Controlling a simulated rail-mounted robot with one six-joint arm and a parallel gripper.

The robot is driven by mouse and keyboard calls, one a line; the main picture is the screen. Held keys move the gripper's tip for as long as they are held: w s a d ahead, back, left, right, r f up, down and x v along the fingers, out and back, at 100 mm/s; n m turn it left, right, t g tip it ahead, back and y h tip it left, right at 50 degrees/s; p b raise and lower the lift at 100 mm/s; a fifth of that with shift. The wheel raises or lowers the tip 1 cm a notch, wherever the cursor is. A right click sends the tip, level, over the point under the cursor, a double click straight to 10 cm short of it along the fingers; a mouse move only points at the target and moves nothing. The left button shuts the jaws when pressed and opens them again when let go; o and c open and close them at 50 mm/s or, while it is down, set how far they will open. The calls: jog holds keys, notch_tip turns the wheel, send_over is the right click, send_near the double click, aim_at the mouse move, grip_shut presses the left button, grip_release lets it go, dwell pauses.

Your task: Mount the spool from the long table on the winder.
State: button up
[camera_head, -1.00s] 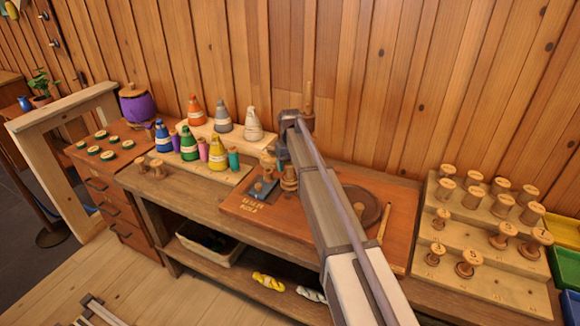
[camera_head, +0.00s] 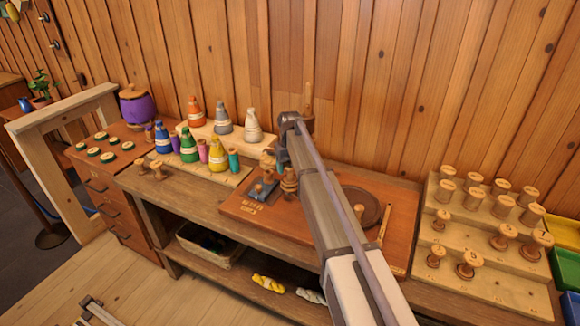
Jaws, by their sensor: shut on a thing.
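My gripper (camera_head: 283,157) points down at the end of my arm over the winder board, its fingers small and partly hidden by the arm. It is shut on a turned wooden spool (camera_head: 289,180), which shows just below it. The winder is an orange-brown board (camera_head: 240,207) on the long table (camera_head: 190,203), with a blue-grey block (camera_head: 262,189) and a wooden post (camera_head: 268,163) just left of the held spool. I cannot tell whether the spool touches the winder. Two other small spools (camera_head: 157,169) stand at the table's left end.
Coloured bottles (camera_head: 188,150) stand on a stepped rack left of the winder. A round dark disc (camera_head: 361,206) lies right of my arm. A stepped wooden stand (camera_head: 480,262) holds several spools at the right, next to coloured bins (camera_head: 562,232). A plank wall is close behind.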

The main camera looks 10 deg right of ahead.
jog(key=shift+f+b, duration=0.4)
jog(key=shift+f, duration=0.1)
jog(key=o, duration=0.6)
jog(key=shift+o, duration=0.2)
jog(key=shift+r, duration=0.15)
notch_tip(320, 180, up, 11)
jog(key=p, duration=1.1)
jog(key=s+m, duration=0.2)
jog(key=s, duration=3.5)
jog(key=shift+s, duration=0.3)
